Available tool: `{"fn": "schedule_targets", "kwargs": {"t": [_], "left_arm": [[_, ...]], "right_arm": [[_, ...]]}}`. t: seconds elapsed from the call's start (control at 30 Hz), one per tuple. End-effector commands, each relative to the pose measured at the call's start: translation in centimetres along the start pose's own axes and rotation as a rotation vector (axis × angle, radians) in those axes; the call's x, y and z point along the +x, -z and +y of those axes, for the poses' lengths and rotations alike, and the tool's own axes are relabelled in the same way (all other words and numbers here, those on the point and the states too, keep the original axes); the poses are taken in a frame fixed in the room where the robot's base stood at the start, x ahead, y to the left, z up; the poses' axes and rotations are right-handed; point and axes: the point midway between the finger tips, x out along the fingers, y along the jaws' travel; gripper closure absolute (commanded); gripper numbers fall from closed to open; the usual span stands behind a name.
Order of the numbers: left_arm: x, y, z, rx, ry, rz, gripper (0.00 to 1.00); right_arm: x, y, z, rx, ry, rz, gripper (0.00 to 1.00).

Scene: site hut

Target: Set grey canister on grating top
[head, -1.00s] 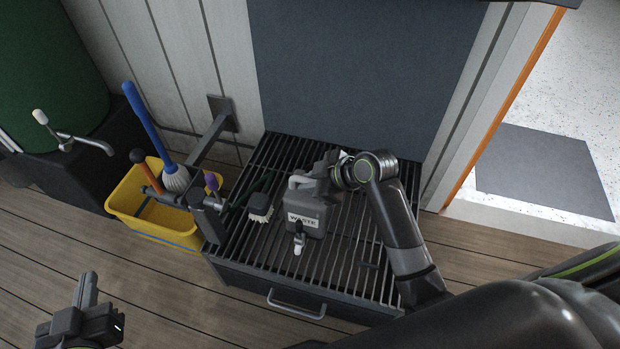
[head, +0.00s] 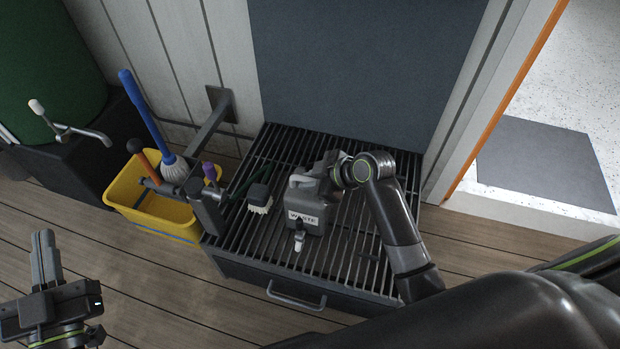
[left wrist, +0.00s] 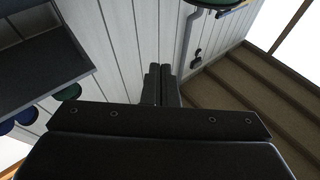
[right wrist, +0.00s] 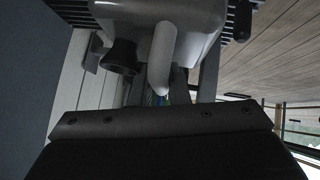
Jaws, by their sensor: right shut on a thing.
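The grey canister (head: 306,213) has a pale label, a handle and a small spout tap at its front. It stands upright on the grating top (head: 345,255), near its middle, and appears to touch the bars. My right gripper (head: 318,177) is shut on the canister's handle from the right side. In the right wrist view the canister (right wrist: 190,18) fills the top, with its handle at the fingers. My left gripper (head: 42,262) is away at the lower left, over the floor. In the left wrist view its fingers (left wrist: 161,82) lie together, empty.
A brush (head: 260,197) lies on the grating left of the canister. A yellow bucket (head: 150,222) with a blue-handled mop (head: 150,120) stands further left, by a green barrel (head: 40,70) with a tap. A metal arm (head: 205,135) reaches from the wall. The grating's front is mostly clear.

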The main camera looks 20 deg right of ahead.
Motion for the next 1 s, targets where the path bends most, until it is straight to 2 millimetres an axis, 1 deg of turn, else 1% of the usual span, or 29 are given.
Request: {"fn": "schedule_targets", "kwargs": {"t": [0.03, 0.1, 0.13, 0.27, 0.3, 0.63, 0.87, 1.0], "left_arm": [[0.0, 0.0, 0.0, 0.000, 0.000, 0.000, 1.00], [0.0, 0.0, 0.0, 0.000, 0.000, -0.001, 1.00], [0.0, 0.0, 0.0, 0.000, 0.000, -0.001, 1.00], [0.0, 0.0, 0.0, 0.000, 0.000, -0.001, 1.00], [0.0, 0.0, 0.0, 0.000, 0.000, -0.001, 1.00], [0.0, -0.2, 0.0, -0.004, 0.000, -0.016, 1.00], [-0.7, -3.5, 0.0, -0.032, 0.000, -0.204, 1.00], [-1.7, -5.8, 0.1, -0.054, -0.004, -0.343, 1.00]], "right_arm": [[-0.1, 0.3, 0.1, -0.003, -0.004, 0.007, 1.00], [-0.1, 0.3, 0.1, -0.002, -0.004, 0.007, 1.00], [0.0, -0.1, -0.1, 0.002, 0.001, -0.001, 0.82], [0.0, -0.1, 0.0, 0.001, 0.001, -0.002, 0.65], [0.0, -0.1, 0.0, 0.001, 0.000, -0.002, 0.63], [-0.3, 0.0, 0.1, 0.000, -0.002, -0.002, 0.63], [-1.7, 0.0, 0.1, -0.001, -0.003, -0.003, 0.63], [-2.8, 0.0, 0.1, -0.001, -0.002, -0.002, 0.63]]}}
